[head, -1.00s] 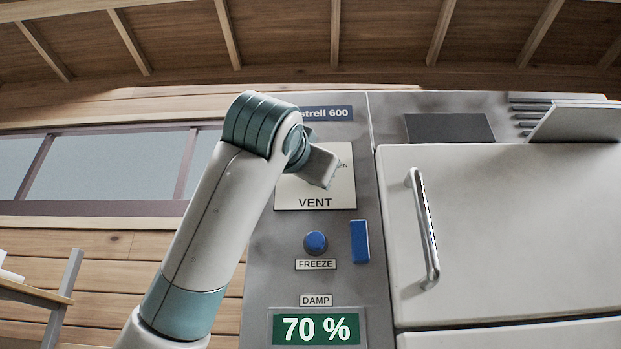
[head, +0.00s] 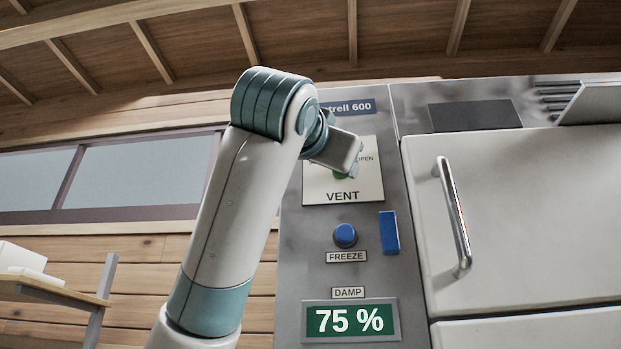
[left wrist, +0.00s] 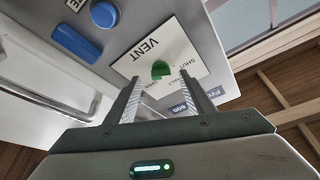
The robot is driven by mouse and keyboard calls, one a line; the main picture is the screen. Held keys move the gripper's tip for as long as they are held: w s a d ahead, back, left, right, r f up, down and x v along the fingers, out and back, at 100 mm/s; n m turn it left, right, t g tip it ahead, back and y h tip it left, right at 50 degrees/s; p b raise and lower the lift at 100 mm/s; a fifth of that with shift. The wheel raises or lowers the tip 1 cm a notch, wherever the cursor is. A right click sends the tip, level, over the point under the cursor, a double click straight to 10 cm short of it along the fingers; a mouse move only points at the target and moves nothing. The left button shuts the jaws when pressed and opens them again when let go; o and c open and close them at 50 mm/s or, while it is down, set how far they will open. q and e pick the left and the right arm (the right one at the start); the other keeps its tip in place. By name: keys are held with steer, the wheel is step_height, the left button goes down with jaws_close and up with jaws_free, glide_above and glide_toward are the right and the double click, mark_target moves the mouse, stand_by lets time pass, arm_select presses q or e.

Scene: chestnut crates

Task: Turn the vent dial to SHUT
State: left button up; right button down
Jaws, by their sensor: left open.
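The vent dial is a green knob on a white plate marked VENT (head: 342,196). In the head view only a bit of green (head: 338,176) shows behind my gripper, with the word OPEN to its right. In the left wrist view the dial (left wrist: 161,69) shows clearly, with SHUT and another label printed near it. My left gripper (head: 355,166) is open in front of the plate. In the left wrist view its two fingers (left wrist: 159,80) point at the dial, one on either side; I cannot tell whether they touch it. My right gripper is not in view.
Below the plate are a blue FREEZE button (head: 345,235), a blue bar (head: 389,232) and a green DAMP display (head: 350,320) reading 75 %. A white door with a metal handle (head: 454,215) is to the right. A wooden shelf (head: 50,291) stands at lower left.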

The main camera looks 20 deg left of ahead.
arm_select(q)
steer(key=b+v, duration=0.2)
steer(key=v, duration=1.1)
steer(key=shift+b, duration=0.3)
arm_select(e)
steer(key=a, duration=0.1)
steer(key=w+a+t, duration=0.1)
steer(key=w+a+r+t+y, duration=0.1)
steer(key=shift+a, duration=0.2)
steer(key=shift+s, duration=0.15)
